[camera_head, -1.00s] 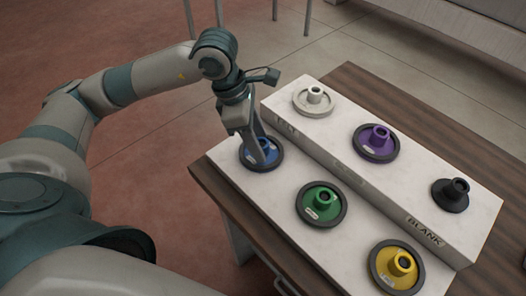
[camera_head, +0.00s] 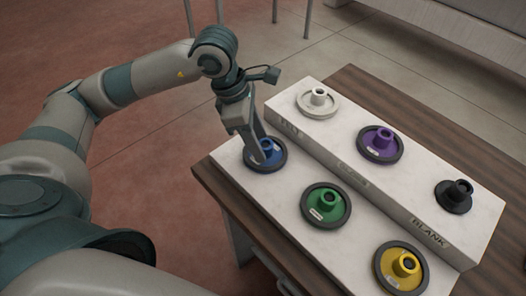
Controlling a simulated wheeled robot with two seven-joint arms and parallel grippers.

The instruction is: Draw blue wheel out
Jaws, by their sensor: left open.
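The blue wheel (camera_head: 268,163), a disc with a dark rim and a raised blue hub, lies flat on the lower front step of the white stand (camera_head: 290,212), at its left end. My left gripper (camera_head: 262,152) points down over the blue wheel, with its fingers close beside the hub. It is open. Its fingers partly hide the wheel's left side, and I cannot tell whether they touch the hub. My right gripper does not show.
A green wheel (camera_head: 325,207) and a yellow wheel (camera_head: 399,270) lie on the same step. White (camera_head: 318,105), purple (camera_head: 378,147) and black (camera_head: 454,198) pieces sit on the raised back step. The stand rests on a brown wooden table (camera_head: 372,90).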

